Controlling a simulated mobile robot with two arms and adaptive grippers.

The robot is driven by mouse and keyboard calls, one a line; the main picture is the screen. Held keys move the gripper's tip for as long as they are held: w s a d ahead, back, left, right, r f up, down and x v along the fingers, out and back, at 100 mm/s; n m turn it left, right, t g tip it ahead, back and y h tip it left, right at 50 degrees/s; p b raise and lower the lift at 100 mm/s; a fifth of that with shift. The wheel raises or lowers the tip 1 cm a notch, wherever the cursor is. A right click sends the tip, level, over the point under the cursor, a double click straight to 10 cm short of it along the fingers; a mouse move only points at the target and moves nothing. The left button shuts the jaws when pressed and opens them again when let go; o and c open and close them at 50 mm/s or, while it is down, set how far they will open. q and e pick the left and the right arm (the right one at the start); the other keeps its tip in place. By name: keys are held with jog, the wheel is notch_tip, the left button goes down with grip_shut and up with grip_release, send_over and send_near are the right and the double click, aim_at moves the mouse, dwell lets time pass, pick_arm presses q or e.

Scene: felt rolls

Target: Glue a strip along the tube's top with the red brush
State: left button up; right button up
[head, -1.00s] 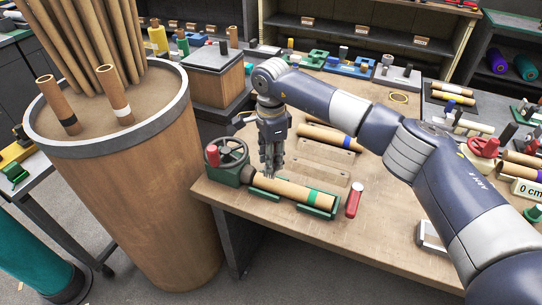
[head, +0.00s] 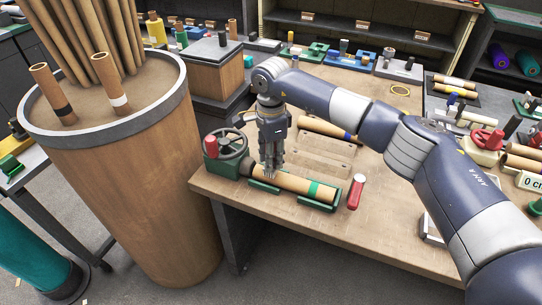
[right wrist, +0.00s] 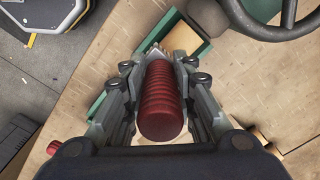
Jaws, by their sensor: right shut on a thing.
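The brown cardboard tube (head: 292,184) lies in a green cradle (head: 318,204) at the table's front left, with a green band near its right end. My right gripper (head: 269,170) points down over the tube's left part. In the right wrist view the gripper (right wrist: 160,85) is shut on the red brush, whose ribbed red handle (right wrist: 161,105) stands between the fingers. The brush's bristles are hidden, so I cannot tell if they touch the tube. No glue strip is discernible on the tube. My left gripper is not in view.
A green handwheel stand (head: 226,146) with a red knob is at the tube's left end. A red cylinder with a pale top (head: 356,191) stands right of the cradle. A large wooden drum (head: 130,190) of tubes stands left. Wooden blocks (head: 325,150) lie behind.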

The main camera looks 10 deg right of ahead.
jog(key=shift+f+b, duration=0.35)
jog(key=shift+f, duration=0.1)
dwell(0.3)
jog(key=shift+s+d+r+p, duration=0.1)
jog(key=shift+s+d+p, duration=0.1)
jog(key=shift+s+d, duration=0.35)
jog(key=shift+s+d+p, duration=0.15)
jog(key=shift+s+d, duration=0.15)
jog(key=shift+d, duration=0.45)
jog(key=shift+s+d, duration=0.5)
jog(key=shift+d, duration=0.2)
jog(key=shift+s+d, duration=0.45)
jog(key=shift+d, duration=0.2)
jog(key=shift+s+d+f, duration=0.15)
jog(key=shift+s+d, duration=0.35)
jog(key=shift+d, duration=0.15)
jog(key=shift+s+d+f, duration=0.1)
jog(key=shift+s+d, duration=0.35)
jog(key=shift+d, duration=0.2)
jog(key=shift+s+d, duration=0.1)
jog(key=shift+d, duration=0.05)
